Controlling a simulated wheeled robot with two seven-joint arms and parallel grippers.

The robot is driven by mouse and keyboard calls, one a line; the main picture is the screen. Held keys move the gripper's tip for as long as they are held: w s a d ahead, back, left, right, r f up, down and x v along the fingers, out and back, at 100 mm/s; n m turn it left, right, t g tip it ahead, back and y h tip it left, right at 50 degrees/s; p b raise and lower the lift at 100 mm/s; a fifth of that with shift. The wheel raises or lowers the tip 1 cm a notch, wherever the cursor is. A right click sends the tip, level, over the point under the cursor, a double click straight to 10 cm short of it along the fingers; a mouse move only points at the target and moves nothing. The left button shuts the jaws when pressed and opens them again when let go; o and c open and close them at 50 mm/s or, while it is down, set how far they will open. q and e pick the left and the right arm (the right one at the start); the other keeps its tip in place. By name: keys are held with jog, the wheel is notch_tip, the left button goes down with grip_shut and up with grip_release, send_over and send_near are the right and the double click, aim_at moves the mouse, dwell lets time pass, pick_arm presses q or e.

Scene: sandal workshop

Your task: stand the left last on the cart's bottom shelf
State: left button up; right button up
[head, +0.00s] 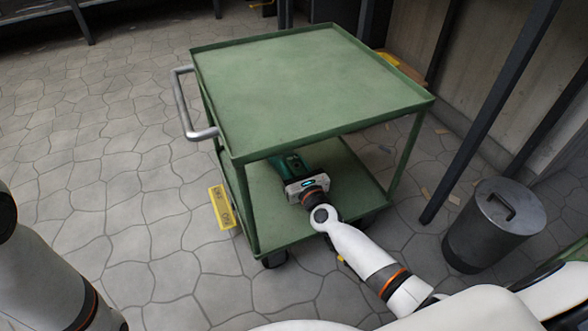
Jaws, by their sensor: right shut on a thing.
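The green cart (300,85) stands in the middle of the head view, with a top shelf above an open bottom shelf (268,215). My right gripper (294,176) reaches in under the top shelf, over the bottom shelf. It is shut on a dark teal-green thing, which I take to be the left last (286,163). The top shelf's edge and the gripper hide much of the last. I cannot tell whether it touches the bottom shelf or is fully upright. My left arm shows at the lower left, but its gripper is out of view.
The cart's corner posts (405,158) and top-shelf rim stand close around my right arm. A metal handle (183,105) sticks out at the left. A grey lidded bin (490,228) stands to the right. A yellow plate (222,207) lies beside the cart. The left floor is clear.

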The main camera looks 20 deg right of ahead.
jog(key=o, duration=1)
jog(key=shift+s+r, duration=0.1)
jog(key=shift+r, duration=0.05)
jog(key=s+p, duration=0.2)
jog(key=s, duration=0.4)
jog(key=shift+s+d, duration=0.15)
jog(key=shift+s, duration=0.55)
